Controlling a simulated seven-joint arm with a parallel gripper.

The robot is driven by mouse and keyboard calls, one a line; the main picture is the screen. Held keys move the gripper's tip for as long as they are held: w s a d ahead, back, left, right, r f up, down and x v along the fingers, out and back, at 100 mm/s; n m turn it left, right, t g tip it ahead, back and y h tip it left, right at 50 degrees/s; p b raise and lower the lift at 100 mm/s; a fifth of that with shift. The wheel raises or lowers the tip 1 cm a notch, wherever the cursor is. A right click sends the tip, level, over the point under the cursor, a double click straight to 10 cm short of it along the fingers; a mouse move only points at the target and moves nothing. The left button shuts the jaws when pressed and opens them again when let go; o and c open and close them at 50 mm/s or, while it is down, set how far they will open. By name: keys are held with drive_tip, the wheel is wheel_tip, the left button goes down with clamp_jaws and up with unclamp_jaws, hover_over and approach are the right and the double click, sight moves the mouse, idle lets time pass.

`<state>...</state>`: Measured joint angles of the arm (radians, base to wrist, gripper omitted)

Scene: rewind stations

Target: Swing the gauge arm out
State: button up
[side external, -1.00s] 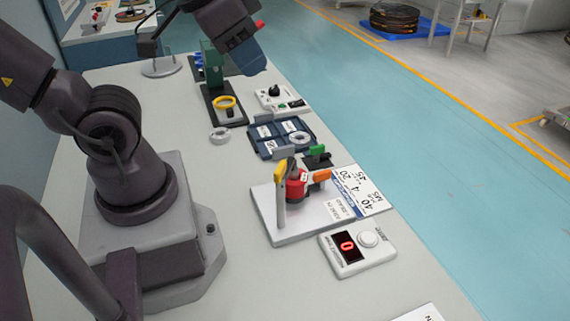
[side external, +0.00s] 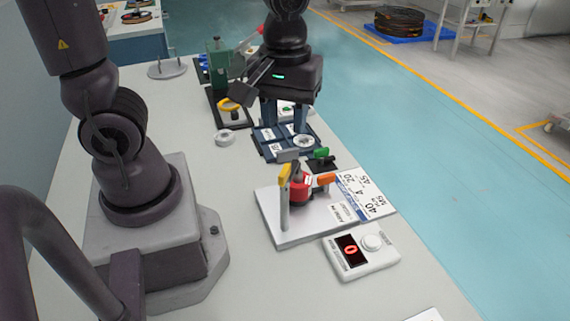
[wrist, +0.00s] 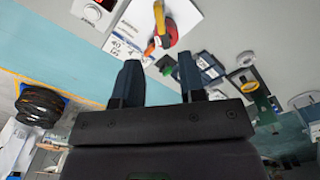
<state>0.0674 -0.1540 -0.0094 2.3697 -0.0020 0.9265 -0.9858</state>
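The gauge station is a white base plate (side external: 300,230) in the middle of the table in the side view. It carries a red round part (side external: 299,190), a yellow-topped upright arm (side external: 284,195) and an orange handle (side external: 326,179). I cannot tell for certain which is the gauge arm. In the wrist view the red part (wrist: 178,14), yellow piece (wrist: 159,18) and orange piece (wrist: 150,46) show at the top. My gripper (side external: 288,122) is open and empty, fingers down, above the dark blue tray behind the station; it also shows in the wrist view (wrist: 158,60).
A dark blue tray (side external: 262,148) holds a white ring (side external: 303,141). A loose ring (side external: 225,138) lies left of the tray.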

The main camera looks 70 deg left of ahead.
sight(285, 169)
wheel_tip(285, 169, down, 10)
idle(0.3)
clamp_jaws()
